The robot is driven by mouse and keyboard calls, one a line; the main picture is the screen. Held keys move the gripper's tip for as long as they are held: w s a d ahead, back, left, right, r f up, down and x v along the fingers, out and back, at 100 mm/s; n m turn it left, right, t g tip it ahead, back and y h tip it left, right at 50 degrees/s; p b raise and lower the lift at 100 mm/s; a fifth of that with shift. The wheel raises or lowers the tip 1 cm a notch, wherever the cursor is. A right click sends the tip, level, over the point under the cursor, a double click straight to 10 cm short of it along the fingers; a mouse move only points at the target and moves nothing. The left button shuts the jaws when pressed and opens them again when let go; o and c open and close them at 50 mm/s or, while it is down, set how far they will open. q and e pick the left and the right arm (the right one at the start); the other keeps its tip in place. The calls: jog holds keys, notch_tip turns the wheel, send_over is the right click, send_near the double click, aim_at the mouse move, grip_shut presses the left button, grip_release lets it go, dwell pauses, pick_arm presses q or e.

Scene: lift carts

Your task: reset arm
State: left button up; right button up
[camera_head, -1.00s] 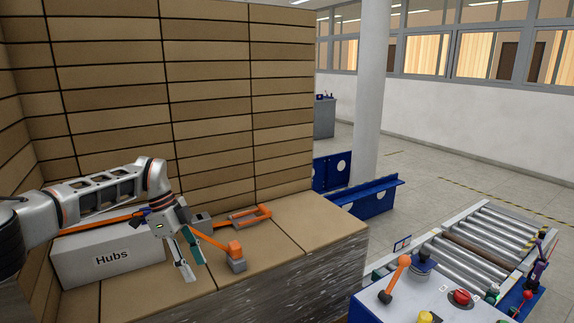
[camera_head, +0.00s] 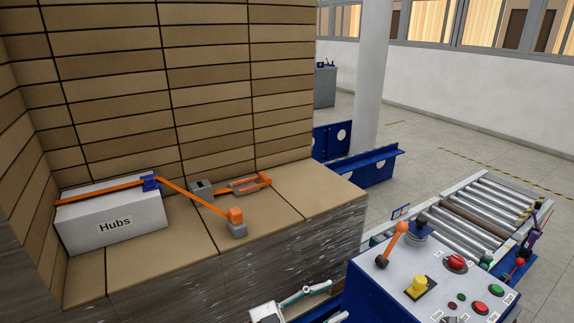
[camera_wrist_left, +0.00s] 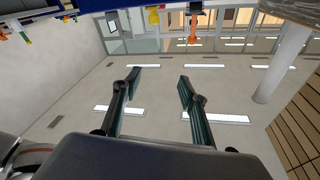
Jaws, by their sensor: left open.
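My left gripper (camera_head: 330,303) shows at the bottom edge of the head view, in front of the stacked goods and left of the control box. Its two fingers are spread, and nothing is between them. Most of the left arm is outside the head view. My right gripper is not in view.
A white "Hubs" box (camera_head: 113,228) and an orange linkage (camera_head: 193,198) lie on the cartons (camera_head: 262,240). The control box (camera_head: 395,290) with lever and buttons stands close right of the gripper. A roller conveyor (camera_head: 470,235) lies beyond.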

pick_arm(q)
jog(key=s+a+f+n+t+y, duration=0.35)
jog(key=a+f+n+y, duration=0.35)
jog(key=a, duration=0.4)
jog(key=s+a+f+n+t+y, duration=0.4)
jog(key=a+f+y, duration=0.3)
jog(key=a+f, duration=0.35)
jog(key=s+a+f+n+g+y, duration=0.2)
jog(key=s+a+f, duration=0.3)
jog(key=s+a, duration=0.3)
jog(key=shift+s+g, duration=0.2)
jog(key=shift+g, duration=0.45)
